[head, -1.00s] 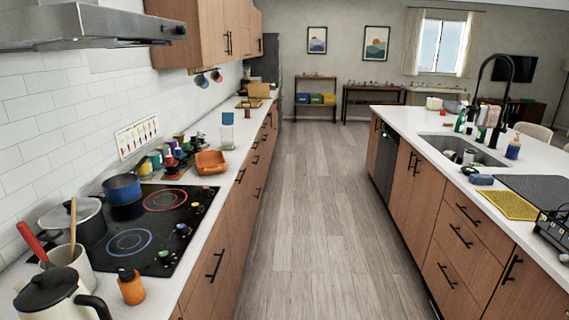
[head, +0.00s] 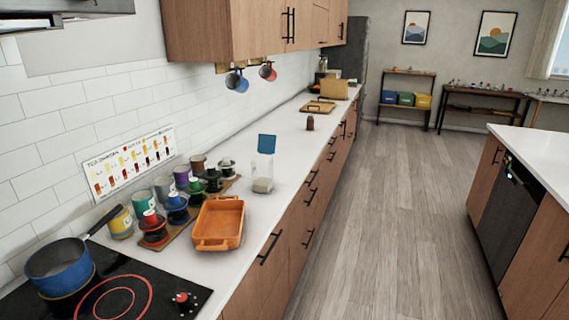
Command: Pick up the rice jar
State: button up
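A clear jar with a blue lid (head: 263,164) stands upright on the left counter, with a pale filling low inside it that looks like rice. It is just beyond the orange baking dish (head: 219,223) and has bare counter on its far side. My gripper does not show in the head view, so I cannot see where it is relative to the jar.
A wooden board with several small coloured items (head: 176,209) lies left of the dish. A blue pot (head: 60,268) sits on the black cooktop (head: 140,290). A brown bottle (head: 310,122) stands farther along. The wooden floor (head: 390,220) between counter and island (head: 545,150) is clear.

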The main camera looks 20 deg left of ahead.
aim_at(262, 166)
jog(key=i+l+u, duration=0.1)
jog(key=i+u, duration=0.4)
jog(key=i+l+u, duration=0.2)
jog(key=i+u, duration=0.25)
jog(key=i+l+u, duration=0.25)
jog(key=l+u, duration=0.25)
jog(key=i+l+u, duration=0.3)
jog(key=u, duration=0.15)
jog(key=i+l+u, duration=0.15)
jog(key=u, duration=0.3)
jog(key=i+l+u, duration=0.1)
jog(key=u, duration=0.35)
jog(key=l+u, duration=0.3)
jog(key=u, duration=0.15)
jog(key=i+l+u, duration=0.1)
jog(key=l+u, duration=0.15)
jog(key=u, duration=0.2)
jog(key=l+u, duration=0.25)
jog(key=u, duration=0.25)
jog(key=l+u, duration=0.25)
jog(key=u, duration=0.2)
jog(key=l+u, duration=0.25)
jog(key=k, duration=0.05)
